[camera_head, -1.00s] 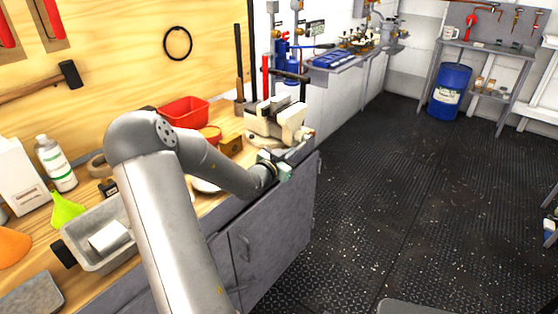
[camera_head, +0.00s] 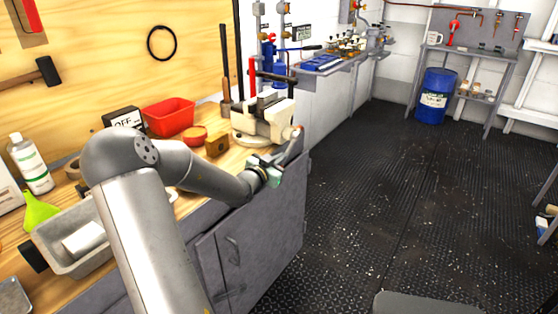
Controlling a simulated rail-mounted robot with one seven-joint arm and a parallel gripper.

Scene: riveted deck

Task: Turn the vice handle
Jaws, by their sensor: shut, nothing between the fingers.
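The vice (camera_head: 262,120), cream-coloured with dark jaws, is fixed at the far right end of the wooden bench. The round end of its screw (camera_head: 291,132) faces right, over the bench's front edge. My gripper (camera_head: 294,147) is at the front right of the vice, its shut fingers pointing up and right just below the screw end. The vice handle cannot be told apart from the grey fingers there. Whether the fingers touch it is unclear. I see nothing held between them.
A red bin (camera_head: 168,117), a round red tin (camera_head: 194,135) and a wooden block (camera_head: 217,145) sit left of the vice. A grey tray (camera_head: 70,262) lies at the near left. Grey cabinets (camera_head: 255,245) stand below the bench. The dark floor (camera_head: 400,200) to the right is open.

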